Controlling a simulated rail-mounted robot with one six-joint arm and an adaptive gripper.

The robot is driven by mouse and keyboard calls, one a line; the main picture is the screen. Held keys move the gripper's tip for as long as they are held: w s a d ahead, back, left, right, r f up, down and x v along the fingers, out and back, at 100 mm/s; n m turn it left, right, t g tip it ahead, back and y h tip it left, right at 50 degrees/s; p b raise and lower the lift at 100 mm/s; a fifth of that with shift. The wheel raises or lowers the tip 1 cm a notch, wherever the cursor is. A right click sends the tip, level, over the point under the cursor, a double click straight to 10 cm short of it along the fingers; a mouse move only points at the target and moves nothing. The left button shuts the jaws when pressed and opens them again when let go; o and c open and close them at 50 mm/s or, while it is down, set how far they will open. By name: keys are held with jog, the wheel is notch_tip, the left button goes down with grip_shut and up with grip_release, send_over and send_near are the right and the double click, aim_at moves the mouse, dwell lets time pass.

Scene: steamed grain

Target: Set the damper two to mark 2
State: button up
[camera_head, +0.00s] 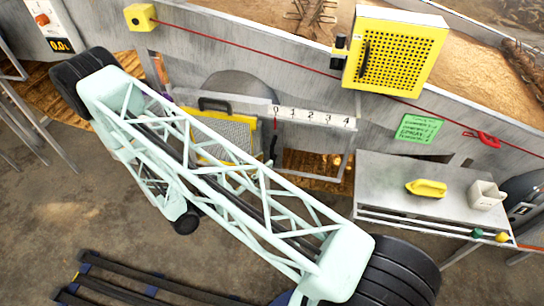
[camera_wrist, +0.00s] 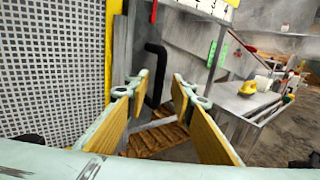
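The white scale plate (camera_head: 312,117) with marks 0 to 4 is on the grey wall in the head view. A thin red line stands near its 0 end. The plate's lower edge shows at the top of the wrist view (camera_wrist: 212,8). A black bent handle (camera_head: 272,150) hangs below the 0 end; in the wrist view the black handle (camera_wrist: 155,75) appears between and beyond my fingertips. My gripper (camera_wrist: 160,83) is open, with yellow pads and nothing visibly held. Contact with the handle cannot be told. In the head view my arm hides the gripper.
A yellow-framed mesh panel (camera_wrist: 50,70) is close on the left in the wrist view. A grey side table (camera_head: 385,185) with a yellow object (camera_head: 427,188) and a white cup (camera_head: 486,195) stands to the right. A yellow perforated box (camera_head: 397,50) is above, and a red cord crosses the wall.

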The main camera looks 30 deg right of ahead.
aim_at(272, 155)
jog(key=shift+w+d+b, duration=0.2)
jog(key=shift+w+d, duration=0.05)
jog(key=shift+d, duration=1.05)
jog(key=shift+w+d+b, duration=0.15)
jog(key=shift+w+d, duration=0.1)
jog(key=shift+d, duration=1.05)
jog(key=shift+c, duration=0.4)
grip_shut()
